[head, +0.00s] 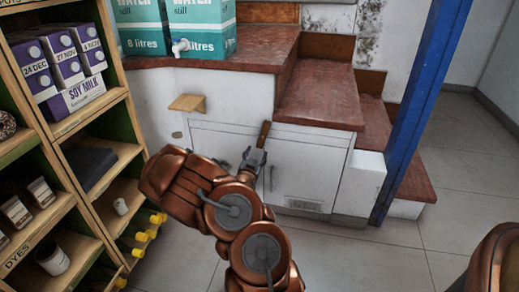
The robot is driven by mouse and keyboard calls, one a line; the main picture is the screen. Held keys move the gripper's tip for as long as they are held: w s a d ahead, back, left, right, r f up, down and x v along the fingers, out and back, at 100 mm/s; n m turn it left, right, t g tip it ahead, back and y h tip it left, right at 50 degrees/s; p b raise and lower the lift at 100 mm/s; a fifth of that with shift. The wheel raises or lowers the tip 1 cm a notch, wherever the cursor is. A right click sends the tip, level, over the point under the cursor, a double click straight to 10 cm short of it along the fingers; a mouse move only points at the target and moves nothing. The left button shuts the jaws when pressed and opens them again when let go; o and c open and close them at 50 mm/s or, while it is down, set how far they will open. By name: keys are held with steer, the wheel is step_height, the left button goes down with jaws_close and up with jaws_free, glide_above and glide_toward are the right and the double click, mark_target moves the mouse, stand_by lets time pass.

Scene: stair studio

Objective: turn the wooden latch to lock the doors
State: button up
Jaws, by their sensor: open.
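The wooden latch (264,133) is a small dark brown bar, near upright and slightly tilted, at the top of the seam between two white cabinet doors. The left door (222,141) is partly hidden by my arm; the right door (310,165) shows more fully and has a vent near its bottom. Both doors look closed. My gripper (254,156) is open and empty, just below and slightly left of the latch's lower end. I cannot tell whether a finger touches the latch.
Red-brown steps (320,97) rise above and right of the doors. A blue post (418,100) stands right. A wooden shelf unit (118,95) with cartons and jars is close on the left. A small wooden ledge (187,103) juts from the wall. Tiled floor (400,260) is clear at right.

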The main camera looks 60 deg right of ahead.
mark_target(260, 145)
steer(key=shift+b+x, duration=1)
steer(key=shift+x, duration=1.8)
steer(key=shift+f, duration=0.1)
jaws_close()
